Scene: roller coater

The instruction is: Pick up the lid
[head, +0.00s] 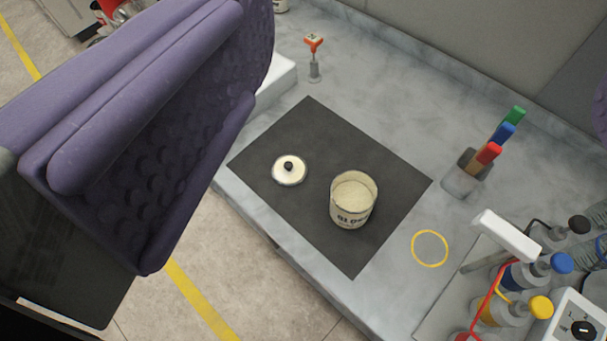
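The lid (289,171) is a small round cream disc with a black knob on top. It lies on the black mat (310,119), left of the open jar (353,203). The jar is cream with dark lettering and stands upright with pale contents showing. My gripper (175,130) shows large and close at the left, as a purple padded finger with a bumpy inner face. Only a sliver of purple shows at the right edge, far across from it. The gap between them is wide and holds nothing. The lid is well beyond the fingers, untouched.
A yellow ring (430,249) is on the grey bench right of the mat. A holder with green, blue and red-handled tools (466,176) stands at the right. Bottles with coloured caps (524,271) crowd the lower right. A small red-topped stand (314,60) is behind the mat.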

